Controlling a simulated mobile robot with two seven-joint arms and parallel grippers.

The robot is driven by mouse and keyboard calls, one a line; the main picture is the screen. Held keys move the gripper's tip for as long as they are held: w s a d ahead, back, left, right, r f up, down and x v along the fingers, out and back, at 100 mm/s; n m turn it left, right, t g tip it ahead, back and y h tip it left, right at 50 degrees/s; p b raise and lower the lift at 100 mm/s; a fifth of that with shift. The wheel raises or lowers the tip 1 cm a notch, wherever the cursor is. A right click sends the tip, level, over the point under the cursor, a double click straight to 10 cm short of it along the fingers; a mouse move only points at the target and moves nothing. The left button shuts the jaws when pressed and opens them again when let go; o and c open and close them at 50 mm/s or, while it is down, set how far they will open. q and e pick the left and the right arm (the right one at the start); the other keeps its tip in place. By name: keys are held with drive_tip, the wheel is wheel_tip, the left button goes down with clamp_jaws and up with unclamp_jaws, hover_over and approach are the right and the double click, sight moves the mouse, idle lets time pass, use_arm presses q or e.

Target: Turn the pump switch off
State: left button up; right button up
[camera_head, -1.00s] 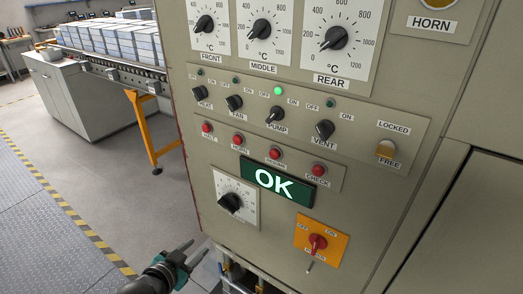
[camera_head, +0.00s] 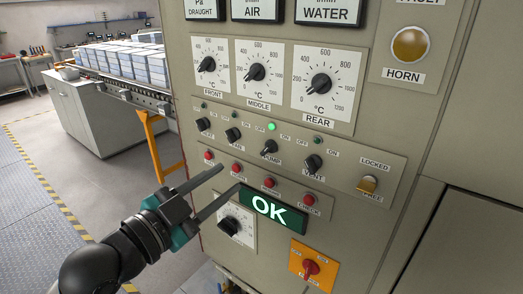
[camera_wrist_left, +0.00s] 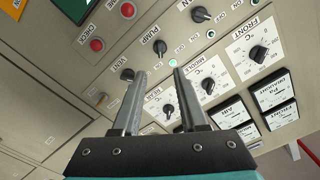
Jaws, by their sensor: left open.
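The pump switch (camera_head: 270,147) is a black knob on the cabinet's switch panel, with OFF and ON marks above it. The green lamp (camera_head: 271,127) above it is lit. In the left wrist view the pump switch (camera_wrist_left: 160,46) shows just beyond the fingertips, beside its lit lamp (camera_wrist_left: 173,63). My left gripper (camera_head: 230,178) is open and empty, below and left of the pump switch in the head view and apart from it. Its fingers (camera_wrist_left: 159,73) also show in the wrist view. My right gripper is not in view.
The fan knob (camera_head: 233,134) and vent knob (camera_head: 312,164) flank the pump switch. Red buttons (camera_head: 269,183) and a lit OK display (camera_head: 271,209) sit below. An orange switch plate (camera_head: 313,265) is lower right. Open floor lies left of the cabinet.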

sight(264, 152)
use_arm(q)
drive_tip(key=p+x, duration=0.1)
drive_tip(key=x, duration=1.1)
drive_tip(key=shift+w+d, duration=0.15)
drive_tip(key=shift+w, duration=0.1)
clamp_jaws()
